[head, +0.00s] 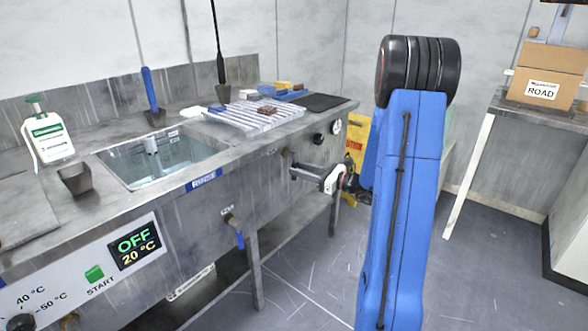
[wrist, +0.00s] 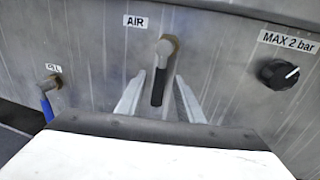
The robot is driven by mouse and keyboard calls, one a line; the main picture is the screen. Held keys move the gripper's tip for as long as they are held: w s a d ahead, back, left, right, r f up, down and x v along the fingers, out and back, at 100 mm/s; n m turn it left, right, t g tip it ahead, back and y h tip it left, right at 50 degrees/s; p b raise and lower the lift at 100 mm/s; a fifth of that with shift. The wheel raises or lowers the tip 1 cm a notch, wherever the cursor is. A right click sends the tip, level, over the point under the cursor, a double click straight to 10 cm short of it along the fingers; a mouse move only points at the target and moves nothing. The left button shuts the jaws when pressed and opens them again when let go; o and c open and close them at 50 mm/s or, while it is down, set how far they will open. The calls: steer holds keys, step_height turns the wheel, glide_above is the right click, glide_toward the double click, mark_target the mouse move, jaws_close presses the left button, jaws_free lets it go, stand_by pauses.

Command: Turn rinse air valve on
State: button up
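In the wrist view the air valve (wrist: 158,84) sits on the steel bench front under an AIR label (wrist: 135,21). It has a brass-coloured fitting and a black lever that hangs nearly straight down. My gripper (wrist: 160,77) is open, with one pale finger on each side of the lever. Gaps show between the lever and both fingers, and I cannot tell how deep the fingers reach. In the head view my gripper (head: 294,179) is close to the bench front, right of the sink. The valve is hard to make out there.
A blue-handled valve (wrist: 46,100) is left of the air valve, also in the head view (head: 236,232). A black knob (wrist: 278,74) marked MAX 2 bar is to the right. The bench carries a sink (head: 160,158), a ribbed rack (head: 250,118) and brushes. Open floor lies right.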

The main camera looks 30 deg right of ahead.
steer(key=shift+x, duration=1.5)
steer(key=shift+c, duration=0.7)
jaws_close()
